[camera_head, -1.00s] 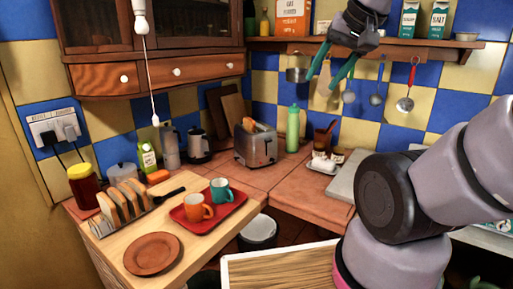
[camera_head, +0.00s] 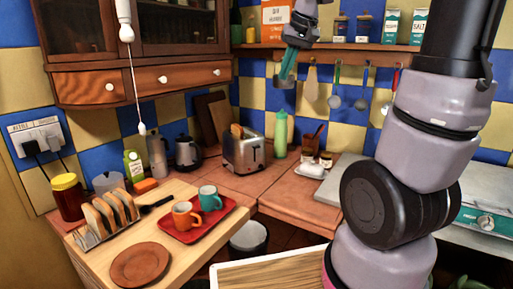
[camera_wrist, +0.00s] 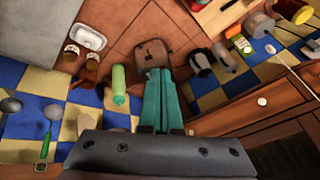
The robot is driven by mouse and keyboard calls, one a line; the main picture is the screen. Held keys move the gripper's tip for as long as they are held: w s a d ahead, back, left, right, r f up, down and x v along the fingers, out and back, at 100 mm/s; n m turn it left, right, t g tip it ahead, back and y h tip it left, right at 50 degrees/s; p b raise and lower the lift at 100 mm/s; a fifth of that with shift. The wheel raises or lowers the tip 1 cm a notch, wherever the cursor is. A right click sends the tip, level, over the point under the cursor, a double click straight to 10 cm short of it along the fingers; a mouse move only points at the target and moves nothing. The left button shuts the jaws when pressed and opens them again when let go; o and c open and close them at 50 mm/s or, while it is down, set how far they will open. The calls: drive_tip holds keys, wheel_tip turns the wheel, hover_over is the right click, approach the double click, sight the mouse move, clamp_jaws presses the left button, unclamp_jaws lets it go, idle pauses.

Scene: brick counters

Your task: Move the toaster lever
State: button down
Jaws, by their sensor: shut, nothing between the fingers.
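The chrome toaster (camera_head: 244,155) stands on the counter with bread in its top. A dark lever slot (camera_head: 256,154) shows on its front face; the lever's exact position is too small to tell. My gripper (camera_head: 286,78) is up in front of the tiled wall in the head view, to the upper right of the toaster and apart from it. Its teal fingers are together and empty. In the wrist view, the gripper (camera_wrist: 160,72) points toward the toaster (camera_wrist: 151,51), whose lower part is hidden behind the fingers.
A green bottle (camera_head: 280,133) stands right of the toaster, a kettle (camera_head: 188,153) left. A wooden shelf (camera_head: 345,46) is beside my gripper, with utensils hanging below it. A red tray (camera_head: 222,222) with two mugs is in front. Counter in front of the toaster is clear.

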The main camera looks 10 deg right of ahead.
drive_tip(key=w+f+n+g, duration=0.2)
drive_tip(key=w+f, duration=0.6)
drive_tip(key=w, duration=0.6)
drive_tip(key=n+g+h, duration=0.1)
drive_tip(key=n+h, duration=0.1)
drive_tip(key=n, duration=0.1)
approach(257, 146)
drive_tip(key=shift+w+d+r, duration=0.1)
drive_tip(key=shift+w+r, duration=0.2)
drive_tip(key=shift+f, duration=0.1)
drive_tip(key=shift+w+f, duration=0.15)
drive_tip(key=shift+f, duration=1.55)
drive_tip(key=shift+w+f, duration=0.15)
drive_tip(key=shift+f, duration=1.5)
